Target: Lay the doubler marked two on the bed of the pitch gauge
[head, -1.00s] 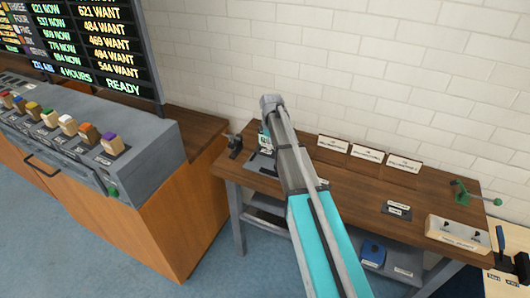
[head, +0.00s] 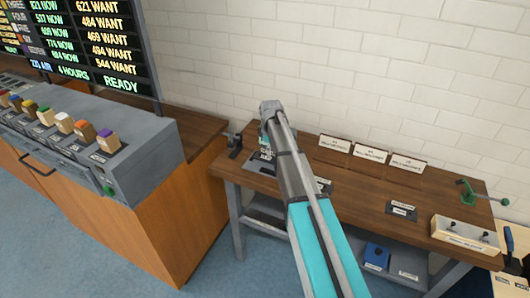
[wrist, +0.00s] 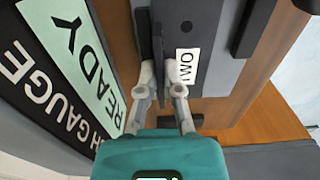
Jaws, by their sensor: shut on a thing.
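The doubler marked two (wrist: 187,66) shows in the wrist view as grey metal with a white label reading TWO, seen sideways. My gripper (wrist: 160,75) is shut on it, at a dark narrow part between the fingertips. The pitch gauge (wrist: 65,95) is close on the left of the wrist view, with a black name plate and a pale green panel reading READY. In the head view the pitch gauge (head: 264,155) is at the left end of the wooden bench, partly behind my arm. My fingers are hidden there. I cannot tell whether the doubler touches the bed.
A small dark vice-like device (head: 235,145) stands at the bench's left edge. White signs (head: 370,153) line the back. A dark labelled plate (head: 401,210), a switch box (head: 464,234) and a green clamp (head: 470,192) are to the right. The bench middle is largely clear.

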